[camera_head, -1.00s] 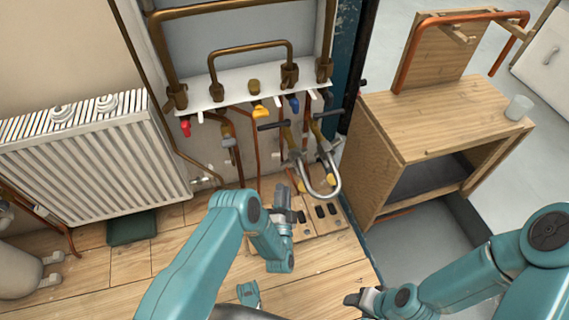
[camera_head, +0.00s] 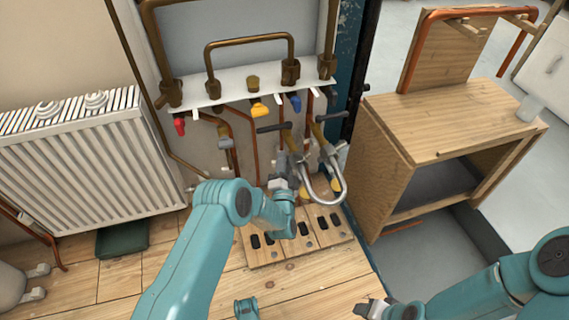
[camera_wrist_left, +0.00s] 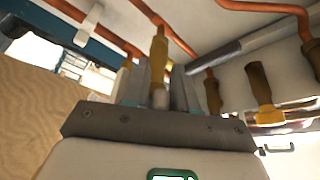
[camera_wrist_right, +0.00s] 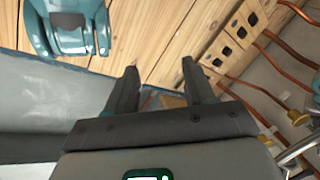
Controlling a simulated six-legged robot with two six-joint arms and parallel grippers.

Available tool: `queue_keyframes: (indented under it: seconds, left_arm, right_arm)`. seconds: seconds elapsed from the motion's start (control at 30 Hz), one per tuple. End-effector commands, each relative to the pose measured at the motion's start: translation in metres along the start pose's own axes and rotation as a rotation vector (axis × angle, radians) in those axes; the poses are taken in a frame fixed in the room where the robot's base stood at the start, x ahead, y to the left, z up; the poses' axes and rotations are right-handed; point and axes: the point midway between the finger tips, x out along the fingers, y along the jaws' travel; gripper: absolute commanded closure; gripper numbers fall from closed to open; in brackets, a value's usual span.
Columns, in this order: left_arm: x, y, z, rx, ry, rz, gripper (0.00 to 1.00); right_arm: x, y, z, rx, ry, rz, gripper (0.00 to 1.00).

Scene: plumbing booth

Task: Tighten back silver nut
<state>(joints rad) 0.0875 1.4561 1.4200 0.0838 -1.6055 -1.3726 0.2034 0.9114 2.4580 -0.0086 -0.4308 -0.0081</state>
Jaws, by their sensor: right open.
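I cannot single out the back silver nut; silver fittings there are small and partly hidden. My left gripper (camera_head: 279,184) is just below the left tool, near the wall. In the left wrist view its fingers (camera_wrist_left: 157,88) stand on either side of a yellow-brown handle-like part (camera_wrist_left: 158,52); whether they touch it is unclear. My right gripper (camera_head: 370,308) is open and empty, low at the right, also in its wrist view (camera_wrist_right: 160,85).
A white radiator (camera_head: 85,165) stands at the left. A silver U-shaped bend (camera_head: 326,196) hangs beside my left gripper. A slotted wooden board (camera_head: 300,238) lies on the floor below. A wooden cabinet (camera_head: 440,125) stands at the right. Copper pipes and coloured valves line the wall.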

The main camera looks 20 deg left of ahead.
Motion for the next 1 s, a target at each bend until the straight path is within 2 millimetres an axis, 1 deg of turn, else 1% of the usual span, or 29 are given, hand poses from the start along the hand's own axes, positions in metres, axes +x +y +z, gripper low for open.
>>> queue_keyframes:
  seconds: [0.07,0.1,0.17,0.2,0.43,0.63,0.77,1.0]
  left_arm:
    - [0.0,0.0,0.0,0.0,0.0,0.0,0.73]
    - [0.0,0.0,0.0,0.0,0.0,0.0,0.77]
    - [0.0,0.0,0.0,0.0,0.0,0.0,0.96]
    - [0.0,0.0,0.0,0.0,0.0,0.0,1.0]
    - [0.0,-0.001,0.0,0.009,-0.001,0.004,1.0]
    - [0.0,-0.005,-0.001,0.067,-0.002,0.03,1.0]
    - [0.001,-0.01,-0.002,0.143,-0.002,0.06,1.0]
    - [0.002,-0.02,-0.005,0.341,-0.002,0.142,1.0]
  right_arm:
    - [0.0,0.0,0.0,0.0,0.0,0.0,0.47]
    - [0.0,0.0,0.0,0.0,0.0,0.0,0.47]
    - [0.0,0.0,0.0,0.0,0.0,0.0,0.47]
    - [0.0,0.0,0.0,0.0,0.0,0.0,0.47]
    - [-0.002,-0.001,0.001,0.001,-0.003,0.0,0.47]
    - [-0.009,-0.003,0.004,0.004,-0.017,0.0,0.47]
    - [-0.018,-0.006,0.008,0.008,-0.034,0.001,0.47]
    - [-0.038,-0.012,0.019,0.018,-0.079,0.003,0.47]
